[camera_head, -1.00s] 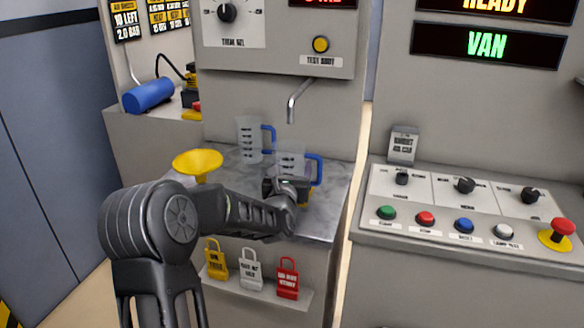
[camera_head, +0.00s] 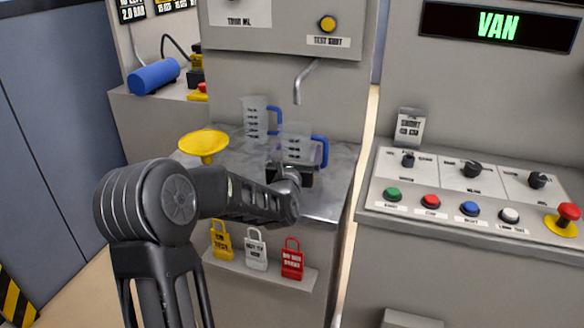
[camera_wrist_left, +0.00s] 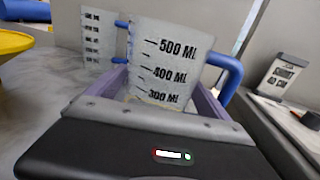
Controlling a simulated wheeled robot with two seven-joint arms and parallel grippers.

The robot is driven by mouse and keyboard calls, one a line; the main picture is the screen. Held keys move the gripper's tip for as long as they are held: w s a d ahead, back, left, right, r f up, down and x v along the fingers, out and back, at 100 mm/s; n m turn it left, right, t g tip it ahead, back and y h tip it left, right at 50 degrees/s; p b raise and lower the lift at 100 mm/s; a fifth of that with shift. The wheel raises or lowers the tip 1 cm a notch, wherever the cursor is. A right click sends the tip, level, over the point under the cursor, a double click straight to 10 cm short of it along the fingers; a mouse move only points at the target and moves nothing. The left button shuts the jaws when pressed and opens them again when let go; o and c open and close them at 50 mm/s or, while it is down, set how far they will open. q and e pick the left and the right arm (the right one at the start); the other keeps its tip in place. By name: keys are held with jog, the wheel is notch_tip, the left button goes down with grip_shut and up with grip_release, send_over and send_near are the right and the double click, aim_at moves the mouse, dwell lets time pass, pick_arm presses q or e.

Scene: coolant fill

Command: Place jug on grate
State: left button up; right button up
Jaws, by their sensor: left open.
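A clear jug (camera_head: 297,150) with a blue handle and black volume marks stands on the grey worktop below a metal spout (camera_head: 303,82). In the left wrist view the jug (camera_wrist_left: 160,60) is upright between the two purple fingers of my left gripper (camera_wrist_left: 162,95). The left gripper (camera_head: 295,172) is open around the jug's lower part; whether the fingers touch it I cannot tell. The jug's base is hidden by the gripper. A second clear jug (camera_head: 256,120) with a blue handle stands behind and to the left. I cannot make out a grate.
A yellow funnel (camera_head: 204,142) stands on the worktop (camera_head: 235,165) to the left. A control panel (camera_head: 460,183) with knobs and coloured buttons is to the right, with a small labelled box (camera_head: 410,127) on it.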

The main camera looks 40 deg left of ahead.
pick_arm(q)
jog(key=b+v, duration=0.1)
jog(key=v, duration=0.9)
jog(key=shift+f, duration=0.1)
